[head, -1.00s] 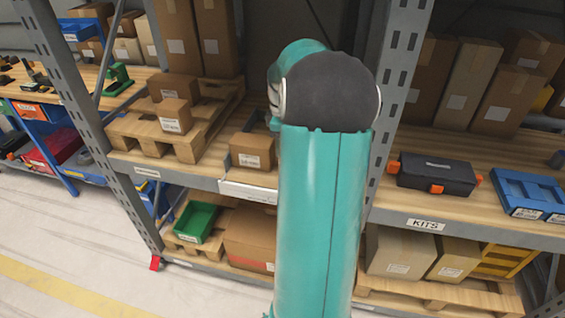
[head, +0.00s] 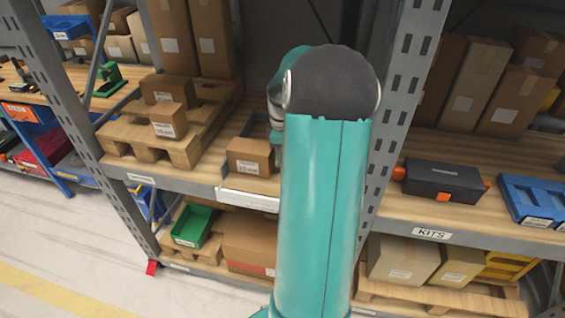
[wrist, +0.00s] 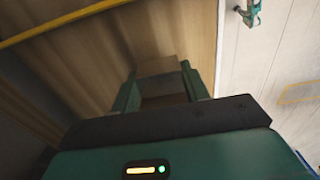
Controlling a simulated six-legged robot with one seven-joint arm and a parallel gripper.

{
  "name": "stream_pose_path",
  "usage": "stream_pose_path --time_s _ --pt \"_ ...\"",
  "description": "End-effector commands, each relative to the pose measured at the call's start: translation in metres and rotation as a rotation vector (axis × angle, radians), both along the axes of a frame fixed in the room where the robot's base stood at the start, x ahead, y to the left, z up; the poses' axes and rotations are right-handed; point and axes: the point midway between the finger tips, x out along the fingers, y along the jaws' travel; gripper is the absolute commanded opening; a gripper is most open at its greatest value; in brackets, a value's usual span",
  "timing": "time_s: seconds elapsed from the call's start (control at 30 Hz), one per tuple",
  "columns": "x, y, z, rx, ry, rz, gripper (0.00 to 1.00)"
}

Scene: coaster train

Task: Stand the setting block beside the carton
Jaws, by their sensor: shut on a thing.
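In the wrist view my gripper (wrist: 160,92) has its two green fingers closed on the sides of a small brownish block (wrist: 157,68), which I take for the setting block. Its lower part is in shadow. A wooden surface lies beyond it, but I cannot tell whether the block touches it. In the head view my teal arm hides the gripper and the block. A small brown carton (head: 250,156) with a white label stands on the middle shelf, just left of my arm. Another small labelled carton (head: 168,121) stands on a wooden pallet further left.
A grey rack post (head: 402,90) rises right of my arm. A dark toolbox (head: 443,181) and blue tray (head: 530,198) stand on the right shelf. A green bin (head: 193,226) and larger cartons sit below. A yellow bar (wrist: 65,20) crosses the wrist view's upper left.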

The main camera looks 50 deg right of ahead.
Motion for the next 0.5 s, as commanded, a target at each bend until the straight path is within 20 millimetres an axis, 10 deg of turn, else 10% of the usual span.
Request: stream_pose_path --time_s 0.5 --pt "0.003 -0.003 -0.04 -0.003 -0.001 -0.001 0.02"
